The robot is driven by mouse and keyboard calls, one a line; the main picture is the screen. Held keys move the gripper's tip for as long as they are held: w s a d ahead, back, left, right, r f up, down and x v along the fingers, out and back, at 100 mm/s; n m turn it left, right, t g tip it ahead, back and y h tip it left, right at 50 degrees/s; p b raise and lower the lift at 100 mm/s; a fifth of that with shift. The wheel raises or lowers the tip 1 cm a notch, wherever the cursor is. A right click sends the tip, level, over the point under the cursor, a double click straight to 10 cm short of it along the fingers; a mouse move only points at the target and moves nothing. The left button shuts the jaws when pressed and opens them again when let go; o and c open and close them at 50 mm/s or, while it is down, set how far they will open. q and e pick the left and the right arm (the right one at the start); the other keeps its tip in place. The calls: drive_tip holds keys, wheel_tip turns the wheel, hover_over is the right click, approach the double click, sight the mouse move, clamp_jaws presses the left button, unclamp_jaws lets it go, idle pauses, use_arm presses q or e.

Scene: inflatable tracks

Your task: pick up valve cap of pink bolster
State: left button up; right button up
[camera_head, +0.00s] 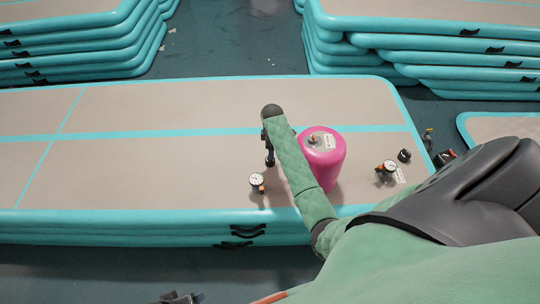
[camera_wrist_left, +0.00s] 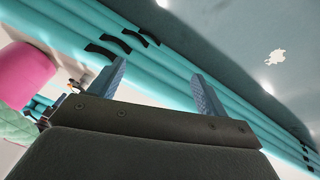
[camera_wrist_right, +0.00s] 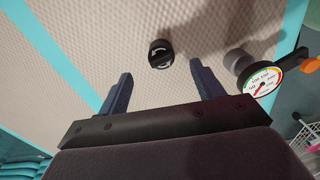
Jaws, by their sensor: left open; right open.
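The pink bolster (camera_head: 325,165) stands upright on the beige and teal inflatable mat (camera_head: 180,105), with a small valve fitting (camera_head: 313,139) on top. The left wrist view also shows it at the left edge (camera_wrist_left: 25,70). A small round black valve cap (camera_wrist_right: 160,53) lies on the mat in the right wrist view. My right gripper (camera_wrist_right: 160,70) is open above it, the cap showing between and just beyond the fingertips, not gripped. In the head view this gripper (camera_head: 269,148) points down left of the bolster. My left gripper (camera_wrist_left: 155,80) is open and empty before the mat's side.
A pressure gauge (camera_head: 257,183) lies near the mat's front edge and shows beside the cap in the right wrist view (camera_wrist_right: 262,80). Another gauge (camera_head: 386,168) and a black round part (camera_head: 404,155) lie right of the bolster. Stacked mats (camera_head: 90,45) stand behind.

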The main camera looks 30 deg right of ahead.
drive_tip(key=shift+f+b, duration=0.3)
drive_tip(key=shift+f, duration=1.05)
drive_tip(key=f, duration=0.4)
drive_tip(key=shift+w+a+f+p, duration=0.15)
drive_tip(key=shift+a+f+p, duration=0.15)
drive_tip(key=shift+a+f, duration=0.05)
drive_tip(key=shift+f, duration=0.6)
use_arm(q)
drive_tip(key=v, duration=0.2)
drive_tip(key=shift+s+d+r, duration=0.1)
drive_tip(key=shift+s+r, duration=0.1)
drive_tip(key=shift+r, duration=0.2)
use_arm(e)
drive_tip(key=shift+c, duration=0.2)
drive_tip(key=c, duration=1)
